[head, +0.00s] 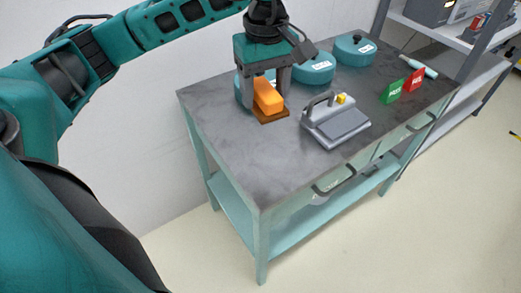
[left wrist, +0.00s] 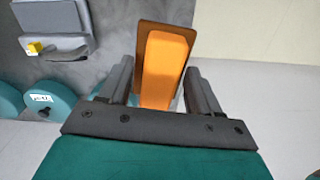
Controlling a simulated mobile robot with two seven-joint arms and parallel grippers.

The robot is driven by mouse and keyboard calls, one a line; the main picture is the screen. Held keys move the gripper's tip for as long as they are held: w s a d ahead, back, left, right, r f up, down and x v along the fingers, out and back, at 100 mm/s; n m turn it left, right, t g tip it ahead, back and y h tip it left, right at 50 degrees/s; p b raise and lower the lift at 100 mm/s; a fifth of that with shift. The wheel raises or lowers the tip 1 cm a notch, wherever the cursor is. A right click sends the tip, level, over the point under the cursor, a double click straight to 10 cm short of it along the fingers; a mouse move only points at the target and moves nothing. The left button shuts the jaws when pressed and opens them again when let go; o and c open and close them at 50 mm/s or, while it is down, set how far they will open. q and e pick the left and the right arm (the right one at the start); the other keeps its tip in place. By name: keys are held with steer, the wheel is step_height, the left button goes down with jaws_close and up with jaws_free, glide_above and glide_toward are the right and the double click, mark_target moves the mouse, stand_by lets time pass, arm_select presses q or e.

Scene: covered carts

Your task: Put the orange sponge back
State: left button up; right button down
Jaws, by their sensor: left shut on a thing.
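An orange sponge (head: 267,95) is between the fingers of my left gripper (head: 266,98), which is shut on it. It also shows in the left wrist view (left wrist: 163,68), between the two dark fingers. A flat brown pad (head: 270,116) lies on the grey cart top under the sponge; its edge also shows around the sponge in the left wrist view (left wrist: 166,27). I cannot tell whether the sponge touches the pad. My right gripper is not in view.
A grey device with a handle (head: 336,124) stands right of the pad. Several round teal lidded containers (head: 313,68) stand along the back. Green (head: 391,93) and red (head: 414,81) signs stand at the right. The cart's front left top is clear.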

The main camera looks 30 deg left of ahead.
mark_target(261, 163)
arm_select(q)
steer(key=shift+a+r+n, duration=0.25)
steer(key=shift+r+n, duration=0.35)
steer(key=shift+r, duration=0.15)
steer(key=shift+a+f, duration=0.1)
step_height(261, 163, down, 20)
steer(key=shift+r, duration=0.2)
steer(key=shift+f, duration=0.1)
steer(key=shift+f, duration=0.15)
steer(key=o, duration=0.9)
steer(key=shift+n, duration=0.3)
steer(key=shift+o, duration=0.2)
step_height(261, 163, up, 13)
steer(key=shift+f, duration=0.2)
